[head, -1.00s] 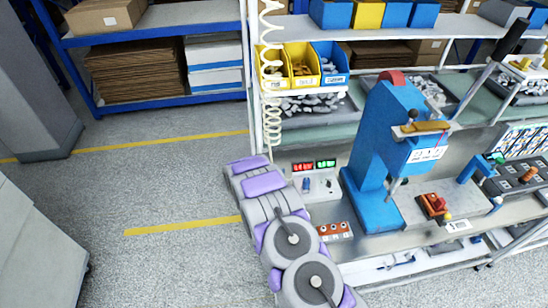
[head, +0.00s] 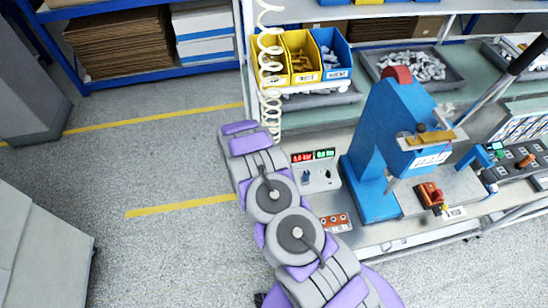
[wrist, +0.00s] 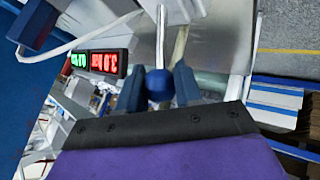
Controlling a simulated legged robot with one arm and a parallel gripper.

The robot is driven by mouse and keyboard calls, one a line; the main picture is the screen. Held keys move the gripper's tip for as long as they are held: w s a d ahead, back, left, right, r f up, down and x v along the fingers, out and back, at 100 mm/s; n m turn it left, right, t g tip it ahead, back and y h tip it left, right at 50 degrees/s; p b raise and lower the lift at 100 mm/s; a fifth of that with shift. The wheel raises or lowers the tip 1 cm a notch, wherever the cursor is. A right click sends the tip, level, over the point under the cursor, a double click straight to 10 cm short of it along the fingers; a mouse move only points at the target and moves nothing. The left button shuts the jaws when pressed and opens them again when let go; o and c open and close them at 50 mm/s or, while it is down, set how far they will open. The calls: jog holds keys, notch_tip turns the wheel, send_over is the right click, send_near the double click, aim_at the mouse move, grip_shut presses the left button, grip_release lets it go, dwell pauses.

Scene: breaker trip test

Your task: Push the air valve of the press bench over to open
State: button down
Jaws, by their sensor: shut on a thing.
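A blue ball knob on a thin silver rod (wrist: 160,35) shows in the wrist view, and I take it as the handle of the air valve. My gripper (wrist: 159,76) has its two dark blue fingers on either side of the ball (wrist: 159,88), shut on it. The rod runs up the picture from the ball. In the head view my grey and purple arm hides the gripper and the knob at the bench's left end. The blue press (head: 388,140) stands on the bench to the right of my arm. I cannot tell the valve's position.
A control box (head: 316,178) with red and green displays sits right beside my arm. A coiled white hose (head: 270,95) hangs at the shelf post. Yellow and blue bins (head: 303,58) stand behind. An orange block (head: 335,223) lies near the front edge.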

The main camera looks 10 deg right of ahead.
jog(key=shift+a, duration=0.1)
jog(key=c, duration=0.8)
grip_release()
jog(key=shift+a, duration=0.15)
jog(key=shift+o, duration=0.2)
jog(key=shift+r, duration=0.1)
jog(key=shift+s+a+r, duration=0.1)
jog(key=shift+a+r, duration=0.05)
jog(key=shift+r, duration=0.05)
jog(key=b+v, duration=0.1)
jog(key=v, duration=1.5)
jog(key=shift+a+b, duration=0.35)
jog(key=shift+s+r, duration=0.1)
